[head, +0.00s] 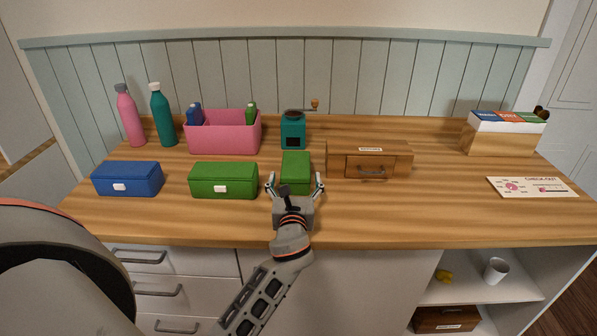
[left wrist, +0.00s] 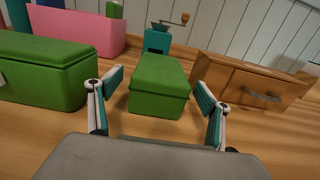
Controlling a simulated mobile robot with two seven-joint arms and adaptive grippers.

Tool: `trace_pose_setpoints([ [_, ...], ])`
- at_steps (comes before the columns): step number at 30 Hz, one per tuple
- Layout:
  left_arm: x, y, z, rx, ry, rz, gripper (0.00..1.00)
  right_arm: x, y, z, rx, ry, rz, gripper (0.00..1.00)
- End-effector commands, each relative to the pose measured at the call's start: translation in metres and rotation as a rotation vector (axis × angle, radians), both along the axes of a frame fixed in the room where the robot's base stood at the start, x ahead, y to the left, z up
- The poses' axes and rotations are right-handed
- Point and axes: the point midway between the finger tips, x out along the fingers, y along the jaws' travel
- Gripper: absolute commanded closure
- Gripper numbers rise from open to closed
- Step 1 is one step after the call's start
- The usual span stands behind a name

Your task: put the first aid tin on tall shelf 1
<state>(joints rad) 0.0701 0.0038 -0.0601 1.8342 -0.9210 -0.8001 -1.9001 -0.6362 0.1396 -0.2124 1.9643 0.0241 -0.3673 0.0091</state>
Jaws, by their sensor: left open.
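A small green box (head: 295,172) lies on the wooden counter, its long side pointing away from me. No lettering shows on it, so I cannot tell whether it is the first aid tin. My left gripper (head: 296,184) is open and empty at its near end, one finger toward each side. In the left wrist view the green box (left wrist: 158,86) sits beyond and between the spread fingertips (left wrist: 154,88), with gaps both sides. A larger green box (head: 223,180) with a white clasp is to its left. No tall shelf is identifiable. My right gripper is not in view.
A wooden drawer box (head: 340,163) is close right of the small green box. A teal grinder (head: 293,132) stands behind it. A pink bin (head: 225,137), a blue box (head: 127,179) and two bottles are left. A card (head: 531,187) lies right. The counter's front right is clear.

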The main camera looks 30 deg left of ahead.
Motion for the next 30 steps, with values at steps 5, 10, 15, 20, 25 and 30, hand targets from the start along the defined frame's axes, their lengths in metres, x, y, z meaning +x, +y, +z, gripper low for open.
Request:
trace_pose_setpoints([
  [5, 0.017, 0.009, 0.001, 0.001, -0.002, 0.000, 0.22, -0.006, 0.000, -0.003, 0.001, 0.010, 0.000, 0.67],
  [10, 0.034, 0.019, 0.002, 0.001, -0.002, 0.000, 0.22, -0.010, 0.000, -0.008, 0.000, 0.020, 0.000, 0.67],
  [15, 0.054, 0.031, 0.001, 0.003, -0.001, -0.001, 0.22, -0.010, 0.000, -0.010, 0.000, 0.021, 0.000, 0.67],
  [20, 0.062, 0.036, 0.001, 0.002, -0.001, -0.003, 0.22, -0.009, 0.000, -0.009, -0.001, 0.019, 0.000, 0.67],
  [25, 0.062, 0.036, 0.001, 0.002, -0.001, -0.003, 0.22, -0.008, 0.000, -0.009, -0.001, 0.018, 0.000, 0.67],
  [30, 0.062, 0.035, 0.001, 0.002, -0.001, -0.003, 0.58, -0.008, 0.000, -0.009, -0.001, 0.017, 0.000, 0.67],
])
